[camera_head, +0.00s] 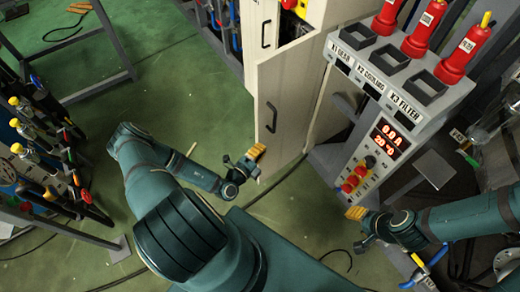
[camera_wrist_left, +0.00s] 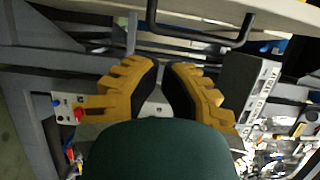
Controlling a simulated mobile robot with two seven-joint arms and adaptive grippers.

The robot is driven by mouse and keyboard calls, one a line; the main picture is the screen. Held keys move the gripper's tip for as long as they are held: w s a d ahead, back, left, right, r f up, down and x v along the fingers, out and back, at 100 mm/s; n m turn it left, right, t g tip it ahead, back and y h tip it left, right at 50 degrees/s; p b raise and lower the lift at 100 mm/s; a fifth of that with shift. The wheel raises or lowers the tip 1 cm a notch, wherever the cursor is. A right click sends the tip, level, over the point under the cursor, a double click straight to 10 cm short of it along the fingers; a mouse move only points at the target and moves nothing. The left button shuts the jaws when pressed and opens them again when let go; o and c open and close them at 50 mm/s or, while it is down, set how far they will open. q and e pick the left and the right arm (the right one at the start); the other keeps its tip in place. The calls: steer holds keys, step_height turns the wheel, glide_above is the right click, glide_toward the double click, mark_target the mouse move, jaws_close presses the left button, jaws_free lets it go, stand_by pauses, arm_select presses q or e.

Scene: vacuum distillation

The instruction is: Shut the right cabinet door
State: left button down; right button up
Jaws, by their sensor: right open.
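The right cabinet door (camera_head: 287,92) is a cream panel that stands swung out from the cabinet, with a dark bar handle (camera_head: 271,118) near its left edge. My left gripper (camera_head: 254,158) is below the handle and to its left, apart from it in the picture. In the left wrist view its yellow fingers (camera_wrist_left: 162,78) have a gap between them with nothing held. A dark handle (camera_wrist_left: 205,38) on a cream panel (camera_wrist_left: 275,14) shows beyond the fingertips there. My right gripper (camera_head: 357,213) is open and empty, below the control panel.
Another cabinet front with a dark handle (camera_head: 267,33) is behind the door; red and yellow items (camera_head: 294,6) show inside the gap. A tool rack (camera_head: 40,150) is at left. Green floor (camera_head: 190,95) is clear between.

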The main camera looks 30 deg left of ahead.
mark_target(265, 131)
arm_select(q)
steer(key=shift+w+a+b, duration=0.15)
steer(key=shift+w+a, duration=0.4)
steer(key=shift+w, duration=0.8)
steer(key=shift+w+a+b, duration=0.1)
steer(key=shift+w+a, duration=0.45)
steer(key=shift+w, duration=0.85)
steer(key=shift+w+a+b, duration=0.15)
steer(key=shift+w+a, duration=0.4)
steer(key=shift+w, duration=0.8)
